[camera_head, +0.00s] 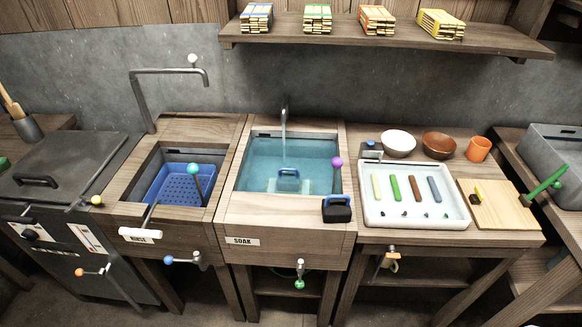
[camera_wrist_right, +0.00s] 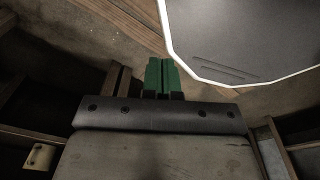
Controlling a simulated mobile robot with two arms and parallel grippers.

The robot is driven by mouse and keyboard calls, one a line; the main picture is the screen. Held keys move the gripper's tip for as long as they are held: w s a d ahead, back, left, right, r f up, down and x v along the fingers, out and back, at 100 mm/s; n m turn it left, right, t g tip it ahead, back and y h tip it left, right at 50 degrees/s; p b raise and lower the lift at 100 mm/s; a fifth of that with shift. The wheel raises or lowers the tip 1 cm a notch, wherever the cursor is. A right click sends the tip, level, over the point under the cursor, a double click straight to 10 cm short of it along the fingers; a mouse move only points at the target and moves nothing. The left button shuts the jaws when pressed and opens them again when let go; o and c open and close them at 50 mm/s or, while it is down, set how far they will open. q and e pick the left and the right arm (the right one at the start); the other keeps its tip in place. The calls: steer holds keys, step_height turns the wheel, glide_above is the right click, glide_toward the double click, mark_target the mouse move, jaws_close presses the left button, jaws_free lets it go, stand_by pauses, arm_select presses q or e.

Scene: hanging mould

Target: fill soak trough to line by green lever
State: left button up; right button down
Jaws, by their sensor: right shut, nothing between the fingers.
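The soak trough (camera_head: 227,205) is a wooden box labelled SOAK in the middle of the head view. Blue-green water (camera_head: 255,160) stands in it, and a thin stream falls from the spout (camera_head: 284,112) at its back. I cannot make out a fill line. A small metal tap with a green knob (camera_head: 300,284) hangs on the trough's front. My right gripper (camera_wrist_right: 162,77) shows green fingers, shut and empty, in the right wrist view.
A rinse basin (camera_head: 168,229) with a blue perforated tray (camera_head: 180,184) stands left. A purple-knobbed lever (camera_head: 337,162) and black block (camera_head: 337,208) are at the trough's right edge. A white tray (camera_head: 415,222) lies further right. A pale-edged dark panel (camera_wrist_right: 240,40) is near my right gripper.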

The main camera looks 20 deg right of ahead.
mark_target(300, 275)
stand_by(0.3)
steer(key=w+d+r+m+t+b, duration=0.2)
steer(key=w+d+m+b, duration=0.1)
steer(key=w, duration=0.5)
steer(key=w+d+r+m+t+y+b, duration=0.1)
steer(key=w+d+r+m+t+b, duration=0.2)
steer(key=w, duration=0.5)
steer(key=w+d+r+m+t+b, duration=0.15)
steer(key=w+d, duration=0.25)
steer(key=w, duration=0.4)
steer(key=w+a+r+m+y+b, duration=0.2)
steer(key=w+a+r+y, duration=0.1)
steer(key=r, duration=0.5)
steer(key=w+a+r+m+t+y+b, duration=0.1)
steer(key=w+a+r+m+y+b, duration=0.1)
steer(key=r, duration=0.6)
steer(key=w+a+y+b, duration=0.1)
steer(key=w+a, duration=0.1)
steer(key=shift+w+a+r+m, duration=0.2)
steer(key=shift+a+r+m, duration=0.15)
steer(key=shift+w, duration=0.1)
steer(key=a+r+b+x, duration=0.1)
steer(key=x, duration=1.2)
steer(key=shift+w+a+f, duration=0.15)
steer(key=shift+w+f, duration=0.05)
steer(key=shift+w, duration=0.15)
